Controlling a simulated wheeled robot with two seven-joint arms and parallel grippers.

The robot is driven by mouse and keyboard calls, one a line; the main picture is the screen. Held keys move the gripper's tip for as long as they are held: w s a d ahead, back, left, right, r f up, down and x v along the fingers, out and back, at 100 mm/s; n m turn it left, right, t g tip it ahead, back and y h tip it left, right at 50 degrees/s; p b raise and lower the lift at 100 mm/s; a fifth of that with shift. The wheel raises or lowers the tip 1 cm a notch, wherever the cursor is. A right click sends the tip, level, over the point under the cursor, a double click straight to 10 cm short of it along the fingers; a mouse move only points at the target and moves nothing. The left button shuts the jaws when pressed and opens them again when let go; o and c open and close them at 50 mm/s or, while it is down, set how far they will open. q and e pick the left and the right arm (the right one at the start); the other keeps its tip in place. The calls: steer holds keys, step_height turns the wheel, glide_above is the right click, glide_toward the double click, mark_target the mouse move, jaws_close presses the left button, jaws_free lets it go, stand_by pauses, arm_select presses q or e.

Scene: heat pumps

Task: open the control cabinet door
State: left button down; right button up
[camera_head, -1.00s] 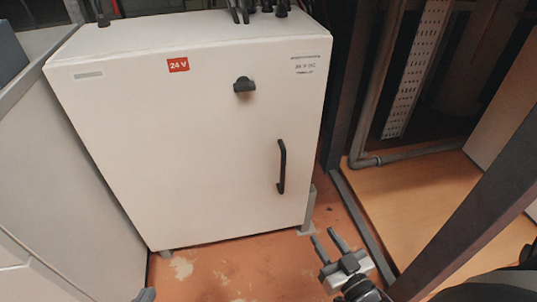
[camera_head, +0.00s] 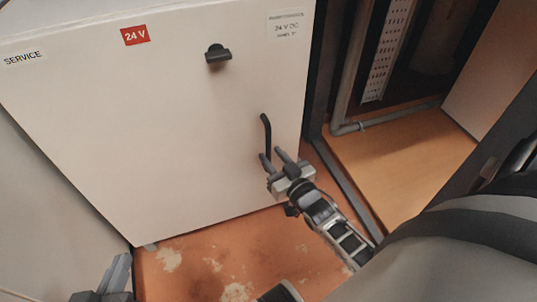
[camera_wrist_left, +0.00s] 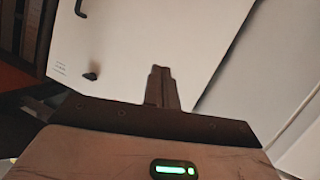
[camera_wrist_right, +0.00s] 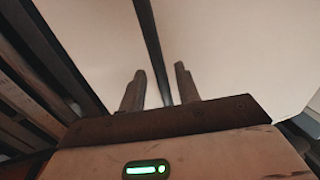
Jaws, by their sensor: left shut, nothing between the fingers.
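The white control cabinet door (camera_head: 150,130) fills the left and middle of the head view and looks shut. It has a black vertical handle (camera_head: 266,135) near its right edge and a dark knob (camera_head: 217,54) higher up. My right gripper (camera_head: 271,158) is open at the handle's lower end. In the right wrist view the dark handle bar (camera_wrist_right: 153,45) runs between the two spread fingers (camera_wrist_right: 160,80); I cannot tell whether they touch it. My left gripper (camera_head: 118,272) is at the bottom left, away from the handle. Its fingers (camera_wrist_left: 161,72) are together and empty in the left wrist view.
A dark frame post and a grey pipe (camera_head: 385,119) stand right of the cabinet. A pale cabinet side (camera_head: 50,220) is at the left. Orange floor (camera_head: 215,255) lies in front.

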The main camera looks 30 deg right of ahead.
arm_select(q)
steer(key=shift+d+r, duration=0.1)
steer(key=shift+r, duration=0.05)
arm_select(e)
steer(key=shift+w, duration=1.35)
